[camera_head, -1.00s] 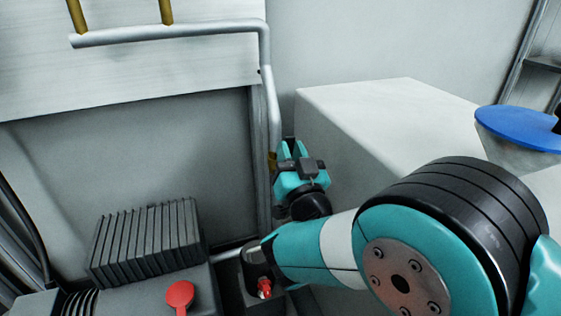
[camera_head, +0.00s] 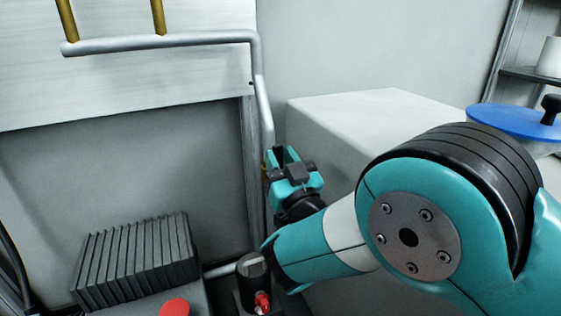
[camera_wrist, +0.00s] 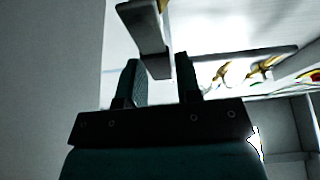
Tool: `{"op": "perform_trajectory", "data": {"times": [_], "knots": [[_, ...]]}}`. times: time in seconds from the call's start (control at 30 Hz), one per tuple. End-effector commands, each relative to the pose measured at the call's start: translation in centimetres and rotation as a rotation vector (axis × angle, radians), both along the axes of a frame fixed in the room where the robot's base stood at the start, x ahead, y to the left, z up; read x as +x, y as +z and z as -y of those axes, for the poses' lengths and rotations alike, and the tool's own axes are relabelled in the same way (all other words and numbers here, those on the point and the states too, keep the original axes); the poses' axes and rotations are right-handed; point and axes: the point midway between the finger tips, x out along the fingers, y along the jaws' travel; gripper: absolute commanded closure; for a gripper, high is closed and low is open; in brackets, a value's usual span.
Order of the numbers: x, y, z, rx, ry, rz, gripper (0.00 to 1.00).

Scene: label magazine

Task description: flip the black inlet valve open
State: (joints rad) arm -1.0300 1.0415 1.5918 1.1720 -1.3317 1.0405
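I cannot make out the black inlet valve clearly in either view. In the head view my gripper (camera_head: 287,158) is beside the lower part of a grey vertical pipe (camera_head: 265,110); a small brass-coloured bit (camera_head: 263,169) shows at its left edge. In the wrist view the two dark fingers of my gripper (camera_wrist: 161,72) stand apart. A grey bar-like piece (camera_wrist: 145,35) shows beyond and between them, with a brass bit at its upper right. I cannot tell whether the fingers touch it.
A white box-shaped block (camera_head: 385,110) stands right of my gripper, with a blue disc-shaped lid (camera_head: 512,118) farther right. Below left are a ribbed dark block (camera_head: 135,260), a red knob (camera_head: 174,307) and a black cylinder with a red fitting (camera_head: 262,301).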

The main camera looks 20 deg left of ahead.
Motion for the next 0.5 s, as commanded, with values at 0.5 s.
{"op": "perform_trajectory", "data": {"times": [0.5], "knots": [[-0.60,-0.91,0.41,-0.003,0.003,-0.003,0.51]]}}
